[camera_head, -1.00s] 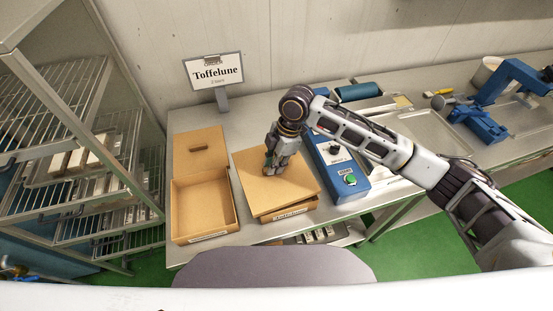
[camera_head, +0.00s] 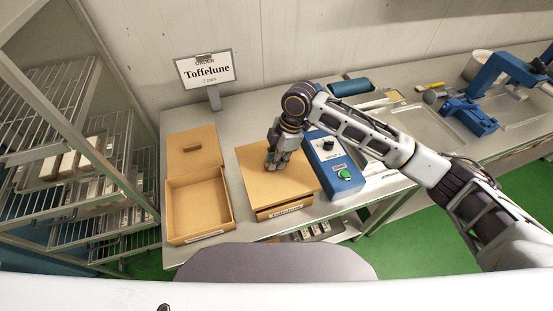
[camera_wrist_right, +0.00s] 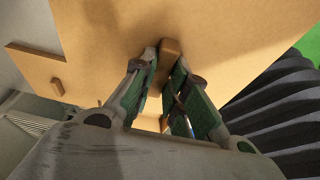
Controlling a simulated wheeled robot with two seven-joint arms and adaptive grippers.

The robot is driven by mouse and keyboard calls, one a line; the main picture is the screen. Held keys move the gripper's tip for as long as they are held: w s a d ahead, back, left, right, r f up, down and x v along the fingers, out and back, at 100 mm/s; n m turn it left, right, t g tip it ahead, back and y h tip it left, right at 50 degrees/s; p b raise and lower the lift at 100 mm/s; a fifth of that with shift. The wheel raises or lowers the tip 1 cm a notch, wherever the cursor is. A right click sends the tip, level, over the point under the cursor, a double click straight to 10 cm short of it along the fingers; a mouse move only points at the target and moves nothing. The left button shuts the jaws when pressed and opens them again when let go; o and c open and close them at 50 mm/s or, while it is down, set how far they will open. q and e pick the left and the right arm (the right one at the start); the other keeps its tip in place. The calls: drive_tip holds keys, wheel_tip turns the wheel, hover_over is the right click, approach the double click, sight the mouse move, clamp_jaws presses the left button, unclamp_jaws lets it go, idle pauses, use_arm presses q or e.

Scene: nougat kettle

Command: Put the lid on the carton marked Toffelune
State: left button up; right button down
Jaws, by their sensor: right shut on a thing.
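My right gripper (camera_head: 271,163) points down and is shut on the small handle (camera_wrist_right: 170,52) of a brown lid (camera_head: 285,188). The lid lies over the right carton (camera_head: 284,212), close to square with it; I cannot tell whether it rests fully on the rim. The carton's front bears a label too small to read surely. The lid covers the inside of that carton. An open, empty carton (camera_head: 229,213) stands to its left, with a second handled lid (camera_head: 185,157) flat behind it. My left gripper is not in view.
A sign (camera_head: 205,72) reading Toffelune stands behind the cartons. A wire rack (camera_head: 75,170) is at the left. Trays and a blue machine (camera_head: 500,85) are farther right.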

sight(276, 170)
drive_tip(key=shift+f, duration=0.2)
drive_tip(key=shift+f+b, duration=1)
drive_tip(key=shift+b, duration=0.05)
drive_tip(key=shift+f+b, duration=1.2)
drive_tip(key=shift+p, duration=0.95)
drive_tip(key=shift+f+p, duration=0.55)
drive_tip(key=shift+p, duration=0.15)
idle(1.3)
drive_tip(key=c, duration=1.3)
unclamp_jaws()
